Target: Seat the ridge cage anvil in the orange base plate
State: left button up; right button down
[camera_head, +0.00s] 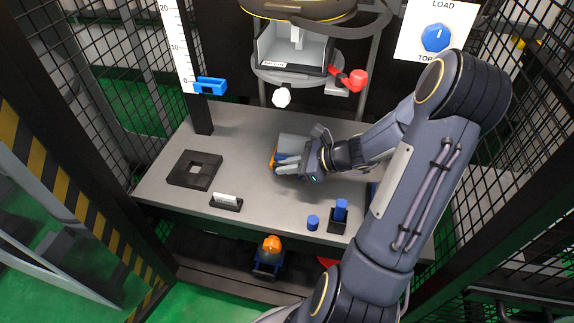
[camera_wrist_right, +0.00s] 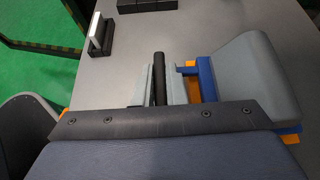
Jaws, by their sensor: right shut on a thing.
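My right gripper (camera_head: 288,164) is low over the middle of the grey table, at the orange base plate (camera_head: 273,158). In the right wrist view its two light grey fingers (camera_wrist_right: 158,90) are shut on a dark, narrow bar, which looks like the ridge cage anvil (camera_wrist_right: 159,68). Orange edges of the base plate (camera_wrist_right: 190,65) show around and below blue parts (camera_wrist_right: 207,78). A large grey block (camera_wrist_right: 258,75) stands on its right side. The wrist housing hides the near part of the plate. I cannot tell how deep the bar sits. My left gripper is not in view.
On the table (camera_head: 248,125) are a black square frame (camera_head: 183,180), a white bar in a black holder (camera_head: 226,199), a blue cylinder (camera_head: 312,222) and a blue piece in a black stand (camera_head: 340,211). The drop tower's round platform (camera_head: 295,78) rises behind. Mesh walls flank both sides.

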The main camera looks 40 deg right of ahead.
jog(key=shift+w+f, duration=0.1)
dwell(0.7)
jog(key=c, duration=1.4)
grip_release()
jog(key=shift+f, duration=0.15)
jog(key=p+v, duration=0.2)
jog(key=v, duration=0.6)
jog(key=shift+p, duration=0.4)
jog(key=shift+a, duration=0.15)
